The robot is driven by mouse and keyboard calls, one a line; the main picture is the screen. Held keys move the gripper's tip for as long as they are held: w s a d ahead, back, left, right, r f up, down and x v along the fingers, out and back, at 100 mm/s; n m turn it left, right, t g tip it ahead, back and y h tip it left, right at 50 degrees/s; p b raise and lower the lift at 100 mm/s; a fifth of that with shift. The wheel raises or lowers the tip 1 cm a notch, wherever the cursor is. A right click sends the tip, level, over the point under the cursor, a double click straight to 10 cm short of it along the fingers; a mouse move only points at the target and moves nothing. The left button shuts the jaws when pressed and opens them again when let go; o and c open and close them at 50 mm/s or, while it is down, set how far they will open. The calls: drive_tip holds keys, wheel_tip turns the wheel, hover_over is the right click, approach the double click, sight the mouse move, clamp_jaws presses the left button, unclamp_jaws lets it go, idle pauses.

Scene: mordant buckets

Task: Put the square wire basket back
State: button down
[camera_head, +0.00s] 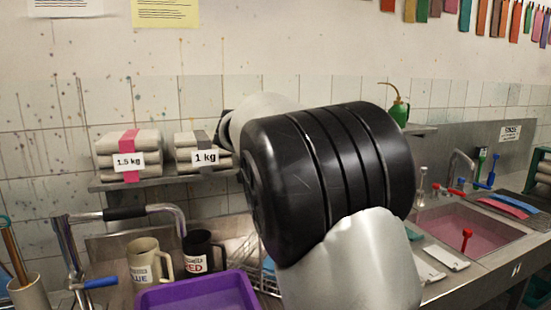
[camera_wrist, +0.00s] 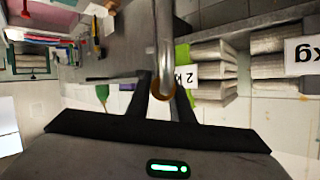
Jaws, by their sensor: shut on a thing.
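My gripper (camera_wrist: 162,94) shows in the wrist view, its dark fingers either side of a bright metal rod (camera_wrist: 165,40) with an orange-brown end. The rod runs up out of the top of that picture, so what it belongs to is cut off. I cannot tell whether it is the basket's handle. In the head view my black and silver arm hides my gripper. Some thin wirework (camera_head: 240,250) shows just left of my arm, above the purple tray. It may be the square wire basket, but most of it is hidden.
A purple tray (camera_head: 198,293) and two mugs, beige (camera_head: 146,261) and black (camera_head: 199,255), stand at lower left. A shelf above holds labelled stacks (camera_head: 128,152). A pink-filled sink (camera_head: 465,232) is at right. In the wrist view, labelled stacks (camera_wrist: 213,70) are close to my right finger.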

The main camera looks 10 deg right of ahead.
drive_tip(key=shift+d+f, duration=0.1)
drive_tip(key=shift+f, duration=0.55)
drive_tip(key=c, duration=1.6)
unclamp_jaws()
drive_tip(key=shift+f, duration=0.1)
drive_tip(key=shift+o, duration=0.2)
drive_tip(key=shift+s+r, duration=0.15)
drive_tip(key=shift+r, duration=0.05)
drive_tip(key=b+v, duration=0.2)
drive_tip(key=v, duration=1)
drive_tip(key=s+d+f+n+g+y, duration=0.25)
drive_tip(key=s+d+f, duration=0.35)
drive_tip(key=s+d, duration=0.3)
drive_tip(key=s+a+f+n+g+y, duration=0.1)
drive_tip(key=s+f+n+g+y, duration=0.1)
drive_tip(key=s+f, duration=0.6)
drive_tip(key=s+a+f+n+g+y, duration=0.1)
drive_tip(key=s+f, duration=0.6)
drive_tip(key=s, duration=1.1)
drive_tip(key=a+n+y, duration=0.1)
drive_tip(key=n, duration=0.1)
drive_tip(key=shift+a+f+n+g, duration=0.35)
drive_tip(key=shift+f, duration=0.05)
